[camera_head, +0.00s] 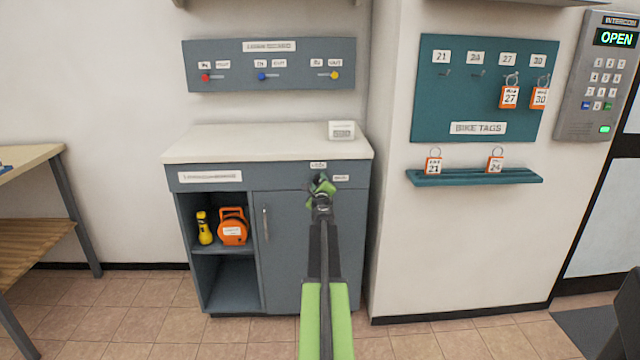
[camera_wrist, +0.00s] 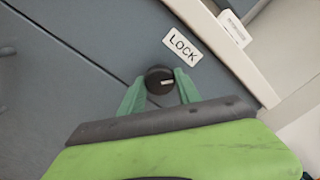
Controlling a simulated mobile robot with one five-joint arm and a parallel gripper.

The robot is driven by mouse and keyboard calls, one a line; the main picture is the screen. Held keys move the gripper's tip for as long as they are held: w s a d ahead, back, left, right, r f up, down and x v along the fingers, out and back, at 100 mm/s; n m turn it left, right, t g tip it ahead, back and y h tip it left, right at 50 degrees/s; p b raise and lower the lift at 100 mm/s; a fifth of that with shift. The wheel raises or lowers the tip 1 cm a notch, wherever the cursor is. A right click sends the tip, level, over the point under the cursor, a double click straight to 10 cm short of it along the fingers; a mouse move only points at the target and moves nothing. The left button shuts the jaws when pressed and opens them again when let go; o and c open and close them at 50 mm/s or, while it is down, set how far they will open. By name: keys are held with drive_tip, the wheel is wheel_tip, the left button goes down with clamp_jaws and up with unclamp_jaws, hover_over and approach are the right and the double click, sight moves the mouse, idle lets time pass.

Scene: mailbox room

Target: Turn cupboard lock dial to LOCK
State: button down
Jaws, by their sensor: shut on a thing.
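The cupboard lock dial (camera_wrist: 159,80) is a round black knob in the wrist view, with a short white mark pointing to the picture's right. My gripper (camera_wrist: 160,92) has a green finger on each side of it and is shut on it. A white LOCK label (camera_wrist: 182,46) sits up and right of the dial; the white mark does not point straight at it. In the head view my gripper (camera_head: 322,187) is at the upper part of the grey cupboard door (camera_head: 285,240) and hides the dial. Two small labels, above (camera_head: 318,165) and to the right (camera_head: 340,178), are too small to read.
The cupboard's white top (camera_head: 250,145) carries a small white block (camera_head: 342,130). A teal ledge (camera_head: 475,178) with orange tags juts from the right wall. The floor in front is clear.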

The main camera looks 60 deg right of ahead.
drive_tip(key=n, duration=0.3)
drive_tip(key=shift+w+a+n, duration=0.15)
drive_tip(key=shift+a+n, duration=0.05)
drive_tip(key=shift+n, duration=2)
drive_tip(key=c, duration=0.9)
unclamp_jaws()
drive_tip(key=shift+o, duration=0.3)
drive_tip(key=v, duration=1.7)
drive_tip(key=shift+s, duration=0.25)
